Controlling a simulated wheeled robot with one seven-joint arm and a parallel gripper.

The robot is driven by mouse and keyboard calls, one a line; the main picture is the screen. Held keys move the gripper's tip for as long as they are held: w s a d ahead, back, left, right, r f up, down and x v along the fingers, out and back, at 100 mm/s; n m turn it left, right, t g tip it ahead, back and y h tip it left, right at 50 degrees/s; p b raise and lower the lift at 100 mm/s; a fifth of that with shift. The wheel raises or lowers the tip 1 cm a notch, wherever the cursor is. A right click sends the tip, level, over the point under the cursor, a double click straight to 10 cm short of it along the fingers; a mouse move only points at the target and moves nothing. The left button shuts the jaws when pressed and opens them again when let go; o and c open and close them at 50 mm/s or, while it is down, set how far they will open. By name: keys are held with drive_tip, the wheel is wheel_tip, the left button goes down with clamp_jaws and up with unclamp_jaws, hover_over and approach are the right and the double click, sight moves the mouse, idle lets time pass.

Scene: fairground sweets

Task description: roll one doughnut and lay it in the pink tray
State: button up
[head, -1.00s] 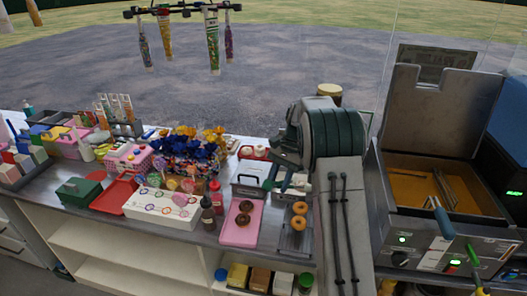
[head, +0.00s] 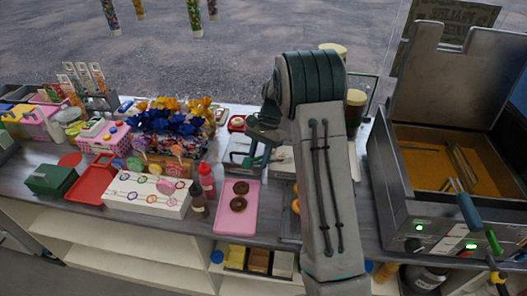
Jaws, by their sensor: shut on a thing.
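The pink tray (head: 222,222) lies on the counter left of my arm. Two dark brown doughnuts (head: 239,204) lie in it, one behind the other. Plain golden doughnuts (head: 296,207) show in part at the left edge of my arm, on a grey tray (head: 288,228) mostly covered by it. My gripper (head: 257,157) is low over a pale, metal-edged box (head: 236,153) behind the pink tray. Dark green finger-like parts point down there. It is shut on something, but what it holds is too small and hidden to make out.
A red bottle (head: 207,180) and a dark bottle (head: 198,203) stand just left of the pink tray. A white lollipop box (head: 145,196), a red tray (head: 93,184) and a green box (head: 50,180) are farther left. An open fryer (head: 440,210) stands right of my arm.

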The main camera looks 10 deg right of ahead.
drive_tip(key=s+a+n+h+b, duration=0.1)
drive_tip(key=s+a+n+b, duration=0.35)
drive_tip(key=s+a, duration=1.55)
drive_tip(key=shift+m+g, duration=0.5)
drive_tip(key=shift+m, duration=0.35)
drive_tip(key=shift+s+d+f+b, duration=0.25)
drive_tip(key=shift+s+f+b, duration=0.2)
drive_tip(key=shift+f+b, duration=0.4)
drive_tip(key=shift+s+d+f+b, duration=0.3)
drive_tip(key=shift+s+f+b, duration=0.1)
drive_tip(key=shift+f+b, duration=0.4)
drive_tip(key=shift+s+d+f+b, duration=0.25)
drive_tip(key=shift+s+f+b, duration=0.2)
drive_tip(key=shift+f+b, duration=0.4)
drive_tip(key=o, duration=0.6)
drive_tip(key=shift+c, duration=0.2)
drive_tip(key=shift+o, duration=0.2)
drive_tip(key=shift+r, duration=0.1)
wheel_tip(320, 180, up, 7)
drive_tip(key=p, duration=0.6)
